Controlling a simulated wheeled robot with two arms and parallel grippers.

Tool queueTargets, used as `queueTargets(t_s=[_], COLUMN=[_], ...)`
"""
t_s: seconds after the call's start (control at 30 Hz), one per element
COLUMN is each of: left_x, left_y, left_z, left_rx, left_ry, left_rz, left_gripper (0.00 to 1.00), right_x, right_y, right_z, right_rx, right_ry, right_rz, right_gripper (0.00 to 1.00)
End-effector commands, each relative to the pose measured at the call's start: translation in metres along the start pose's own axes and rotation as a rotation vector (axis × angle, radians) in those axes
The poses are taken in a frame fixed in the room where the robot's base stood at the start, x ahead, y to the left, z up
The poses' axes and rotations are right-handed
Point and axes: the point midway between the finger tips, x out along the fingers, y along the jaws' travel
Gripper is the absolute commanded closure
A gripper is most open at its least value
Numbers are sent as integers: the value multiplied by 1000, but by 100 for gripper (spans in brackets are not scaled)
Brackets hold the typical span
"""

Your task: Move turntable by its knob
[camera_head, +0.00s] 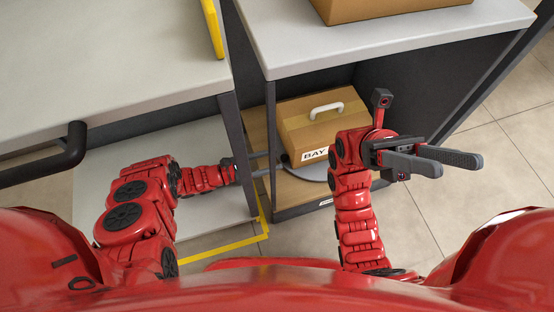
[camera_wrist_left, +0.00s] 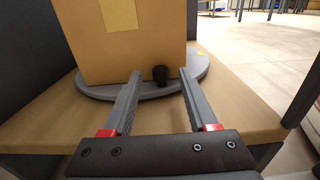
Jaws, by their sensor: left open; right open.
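The grey round turntable (camera_head: 314,172) lies on a wooden shelf and carries a cardboard box (camera_head: 298,130) with a white handle and a "BAY" label. In the left wrist view, its dark knob (camera_wrist_left: 160,73) stands near the front rim, and the grey disc (camera_wrist_left: 201,66) shows at the box's right. My left gripper (camera_head: 270,163) reaches in at the shelf from the left. Its open fingers (camera_wrist_left: 160,82) point at the turntable, and the knob appears between the fingertips; contact cannot be told. In the head view the knob is not clearly seen. My right gripper (camera_head: 458,164) is open and empty, right of the shelf.
A grey worktop (camera_head: 390,35) with another cardboard box (camera_head: 370,8) lies above the shelf. A dark post (camera_head: 238,150) stands beside my left forearm. A grey table (camera_head: 110,60) is at the left. The tiled floor at the right is clear.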

Motion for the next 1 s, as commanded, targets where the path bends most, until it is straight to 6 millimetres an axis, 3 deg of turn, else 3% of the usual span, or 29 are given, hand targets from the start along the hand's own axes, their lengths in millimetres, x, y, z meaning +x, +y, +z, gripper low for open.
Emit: queueTargets(t_s=[0.23,0.6,0.9,0.93,1.0], left_x=[18,21,21,21,21], left_y=[-1,0,0,0,0], left_z=[-1,0,0,0,0], left_rx=[-3,-2,-2,-2,-2], left_ry=[-2,0,0,0,0], left_rz=[0,1,1,1,1], left_gripper=[42,42,96,100,100], right_x=[23,27,27,27,27], right_y=[12,15,15,15,15], right_z=[-19,-22,-22,-22,-22], right_rx=[23,27,27,27,27], right_ry=[165,192,191,191,190], right_rz=[90,106,105,105,105], right_gripper=[50,50,50,50,50])
